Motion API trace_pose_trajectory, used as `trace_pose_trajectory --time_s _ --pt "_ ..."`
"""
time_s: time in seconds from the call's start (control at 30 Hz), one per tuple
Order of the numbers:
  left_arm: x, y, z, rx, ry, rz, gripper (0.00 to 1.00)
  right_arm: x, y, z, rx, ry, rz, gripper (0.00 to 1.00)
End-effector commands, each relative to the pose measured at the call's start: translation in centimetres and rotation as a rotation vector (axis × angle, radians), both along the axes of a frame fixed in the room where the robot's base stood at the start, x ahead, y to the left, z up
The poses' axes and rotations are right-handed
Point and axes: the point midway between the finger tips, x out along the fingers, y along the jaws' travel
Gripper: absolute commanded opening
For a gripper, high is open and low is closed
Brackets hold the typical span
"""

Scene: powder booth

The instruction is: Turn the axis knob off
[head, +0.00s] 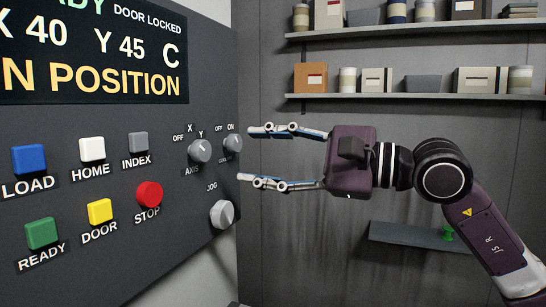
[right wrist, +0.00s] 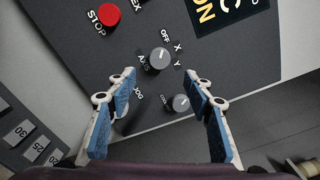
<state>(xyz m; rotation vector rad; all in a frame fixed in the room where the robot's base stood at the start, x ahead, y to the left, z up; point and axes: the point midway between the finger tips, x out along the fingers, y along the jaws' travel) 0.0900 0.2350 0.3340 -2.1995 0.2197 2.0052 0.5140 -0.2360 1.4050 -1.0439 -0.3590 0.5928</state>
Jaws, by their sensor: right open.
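The axis knob (head: 200,151) is a round grey knob on the dark control panel, under the marks OFF, X and Y. Its pointer seems to lean toward the Y side, but it is small. My right gripper (head: 245,155) is open and empty, to the right of the axis knob and apart from it, with its fingers pointing at the panel. In the right wrist view the axis knob (right wrist: 159,58) lies just beyond and between the open fingertips (right wrist: 160,76). My left gripper is not in view.
A second OFF/ON knob (head: 232,143) sits close right of the axis knob, and the jog knob (head: 222,214) is below. The red stop button (head: 149,194) and other buttons are to the left. Shelves (head: 420,96) with jars and boxes hang behind my arm.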

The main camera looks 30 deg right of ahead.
Motion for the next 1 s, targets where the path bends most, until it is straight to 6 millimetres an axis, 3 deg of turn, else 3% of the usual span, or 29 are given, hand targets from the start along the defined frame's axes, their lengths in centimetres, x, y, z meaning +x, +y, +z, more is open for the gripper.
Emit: trace_pose_trajectory --time_s 0.37,1.0 --pt "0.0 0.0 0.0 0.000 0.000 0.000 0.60 -1.8 -1.3 -0.1 0.000 0.003 0.001 0.47" --pt "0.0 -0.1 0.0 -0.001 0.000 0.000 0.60 -1.8 -1.4 -0.1 0.005 0.005 0.004 0.47"
